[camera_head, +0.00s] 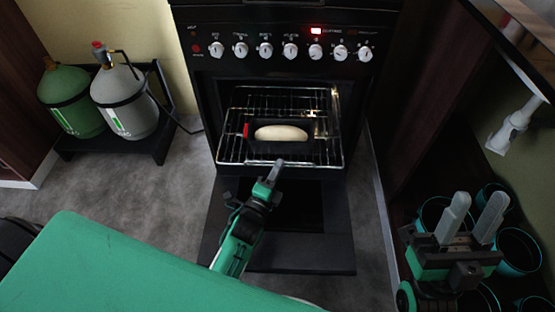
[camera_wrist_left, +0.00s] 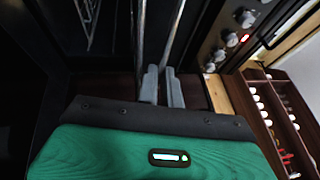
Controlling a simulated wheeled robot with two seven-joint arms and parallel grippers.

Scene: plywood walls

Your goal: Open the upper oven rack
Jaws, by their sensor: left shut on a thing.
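The oven (camera_head: 290,18) stands ahead with its door (camera_head: 325,225) folded down. A wire oven rack (camera_head: 322,155) extends toward me at the opening. On it lies a dark tray with a pale loaf (camera_head: 281,133). My left gripper (camera_head: 277,165) is at the rack's front edge, near the middle, and is shut on the rack's front bar. In the left wrist view its fingers (camera_wrist_left: 161,86) are close together at the metal bars (camera_wrist_left: 139,40). The exact grip is partly hidden. My right gripper (camera_head: 474,215) is open and empty at the right, away from the oven.
Two gas cylinders, one green (camera_head: 72,100) and one grey (camera_head: 124,102), stand on a dark stand at the left. A cabinet side borders the oven at right. Grey floor is free left of the door.

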